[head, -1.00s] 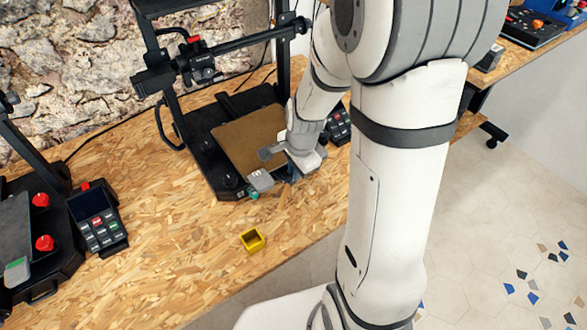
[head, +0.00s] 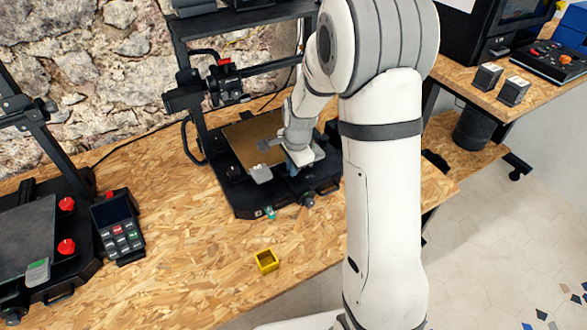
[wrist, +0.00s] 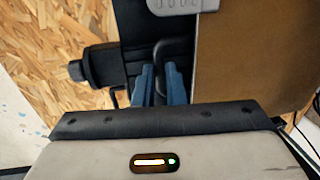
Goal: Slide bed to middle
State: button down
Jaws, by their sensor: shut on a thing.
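The brown print bed (head: 250,130) lies on the black printer base (head: 245,200) in the middle of the table. It also shows in the wrist view (wrist: 255,55). My gripper (head: 292,172) is at the bed's front edge. In the wrist view its blue fingers (wrist: 162,88) are closed around a dark loop-like handle (wrist: 163,55) beside the bed. The handle is hidden behind my gripper in the head view. My wrist also covers the bed's right part there. A light grey grooved piece (head: 260,174) sits at the bed's front edge.
A yellow open box (head: 267,260) stands on the table in front. A second printer (head: 30,240) with red knobs and a keypad unit (head: 118,228) is at the left. The printer's upright frame (head: 185,95) rises around the bed.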

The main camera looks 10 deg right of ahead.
jog(key=c, duration=1.5)
grip_release()
jog(key=shift+r, duration=0.1)
jog(key=r, duration=0.2)
jog(key=s+r, duration=0.1)
jog(key=r, duration=0.4)
jog(key=shift+s+d+r, duration=0.2)
jog(key=shift+r, duration=0.05)
jog(key=s+d+r+n, duration=0.1)
jog(key=s+r+n, duration=0.1)
jog(key=s+n, duration=0.2)
jog(key=s+d+r+n, duration=0.1)
jog(key=s+r+n, duration=0.2)
jog(key=s, duration=0.8)
jog(key=s+r+n, duration=0.3)
jog(key=s+n, duration=0.4)
jog(key=s, duration=0.1)
jog(key=shift+d+r+t+h, duration=0.2)
jog(key=shift+d+t+h, duration=0.1)
jog(key=shift+d+t, duration=0.1)
